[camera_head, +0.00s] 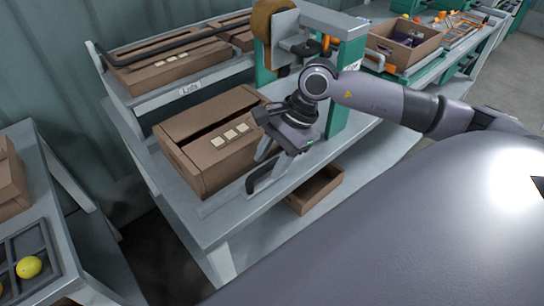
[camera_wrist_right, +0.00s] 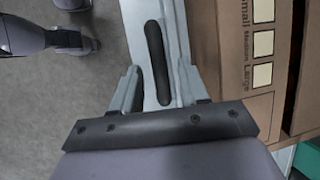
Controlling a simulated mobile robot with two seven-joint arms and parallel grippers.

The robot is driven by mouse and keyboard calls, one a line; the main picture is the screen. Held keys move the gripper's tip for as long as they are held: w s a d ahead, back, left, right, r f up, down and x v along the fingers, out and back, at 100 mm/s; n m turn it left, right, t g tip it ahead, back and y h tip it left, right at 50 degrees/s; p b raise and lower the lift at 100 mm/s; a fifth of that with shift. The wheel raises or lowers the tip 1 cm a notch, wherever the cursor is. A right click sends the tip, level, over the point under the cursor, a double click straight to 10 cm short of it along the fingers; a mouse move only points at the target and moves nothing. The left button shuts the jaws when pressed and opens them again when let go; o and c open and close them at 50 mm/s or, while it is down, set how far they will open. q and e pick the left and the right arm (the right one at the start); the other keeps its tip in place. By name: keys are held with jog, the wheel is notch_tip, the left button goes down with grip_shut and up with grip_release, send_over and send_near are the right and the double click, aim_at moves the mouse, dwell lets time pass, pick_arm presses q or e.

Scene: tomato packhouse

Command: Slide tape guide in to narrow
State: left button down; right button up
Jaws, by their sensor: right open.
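The tape guide appears to be the black bar (camera_head: 263,171) along the near edge of the bench, beside the carton. In the right wrist view the black bar (camera_wrist_right: 157,62) lies lengthwise between my finger tips. My right gripper (camera_head: 284,150) hangs low over the bench edge, above the bar. In its own wrist view the right gripper (camera_wrist_right: 160,75) is open, with one finger on each side of the bar; contact is not clear. My left gripper is not in the head view; what looks like it (camera_wrist_right: 75,40) shows partly in the wrist view, jaws unclear.
A cardboard carton (camera_head: 207,167) with pale labels stands close beside the right gripper. The green and grey taping machine (camera_head: 347,65) with a tape roll (camera_head: 272,22) rises behind. A small open box (camera_head: 315,190) sits on the lower shelf.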

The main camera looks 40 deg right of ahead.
grip_shut()
jog(key=shift+w+b, duration=0.85)
jog(key=shift+w, duration=0.85)
jog(key=shift+r, duration=0.1)
grip_release()
jog(key=shift+w, duration=0.1)
jog(key=shift+a, duration=0.1)
